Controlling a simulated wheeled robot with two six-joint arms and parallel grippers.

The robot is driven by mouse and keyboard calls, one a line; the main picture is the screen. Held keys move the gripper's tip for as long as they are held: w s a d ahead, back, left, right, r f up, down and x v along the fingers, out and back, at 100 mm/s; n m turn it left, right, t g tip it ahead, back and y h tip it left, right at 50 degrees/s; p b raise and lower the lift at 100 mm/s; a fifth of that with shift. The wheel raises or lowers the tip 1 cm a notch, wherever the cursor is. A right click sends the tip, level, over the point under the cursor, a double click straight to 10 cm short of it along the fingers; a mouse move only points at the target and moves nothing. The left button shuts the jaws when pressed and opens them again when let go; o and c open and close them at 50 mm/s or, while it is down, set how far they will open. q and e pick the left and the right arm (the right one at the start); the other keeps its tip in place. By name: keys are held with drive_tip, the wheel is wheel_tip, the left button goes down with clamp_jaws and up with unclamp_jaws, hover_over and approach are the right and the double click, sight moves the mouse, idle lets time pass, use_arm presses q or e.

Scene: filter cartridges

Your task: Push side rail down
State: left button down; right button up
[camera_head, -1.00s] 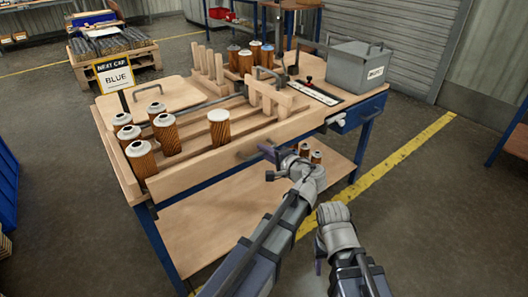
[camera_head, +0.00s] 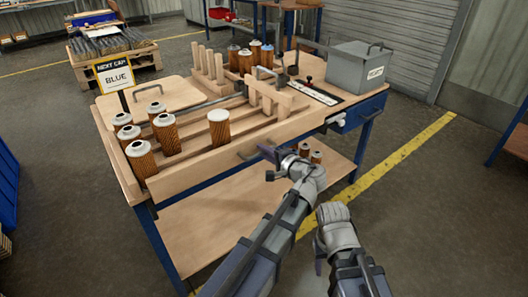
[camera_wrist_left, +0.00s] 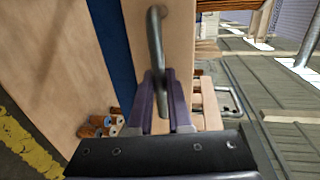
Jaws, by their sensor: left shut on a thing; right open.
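The side rail (camera_head: 200,170) is a long pale wooden board along the front edge of the workbench. A grey bar handle (camera_head: 245,151) is on its outer face. My left gripper (camera_head: 270,156) is at this handle. In the left wrist view my left gripper (camera_wrist_left: 160,100) has its two purple fingers shut around the lower end of the handle (camera_wrist_left: 155,40), against the wooden rail (camera_wrist_left: 177,20). My right gripper (camera_head: 319,257) is open and empty, low in front of the bench, apart from the rail.
Brown cartridges with pale caps (camera_head: 220,128) stand behind the rail on the bench. A wooden comb-like block (camera_head: 268,98) and a grey box (camera_head: 358,70) are further right. A sign (camera_head: 116,76) reads BLUE. Small cartridges (camera_head: 310,154) stand on the lower shelf (camera_head: 230,220).

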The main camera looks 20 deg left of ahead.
use_arm(q)
wheel_tip(320, 180, down, 5)
drive_tip(key=b, duration=0.4)
drive_tip(key=shift+r+b, duration=0.1)
drive_tip(key=shift+b, duration=0.2)
use_arm(e)
wheel_tip(320, 180, down, 5)
drive_tip(key=shift+r, duration=0.15)
use_arm(q)
drive_tip(key=c, duration=0.8)
unclamp_jaws()
drive_tip(key=shift+c, duration=0.2)
drive_tip(key=shift+s, duration=0.1)
use_arm(e)
drive_tip(key=shift+d, duration=0.15)
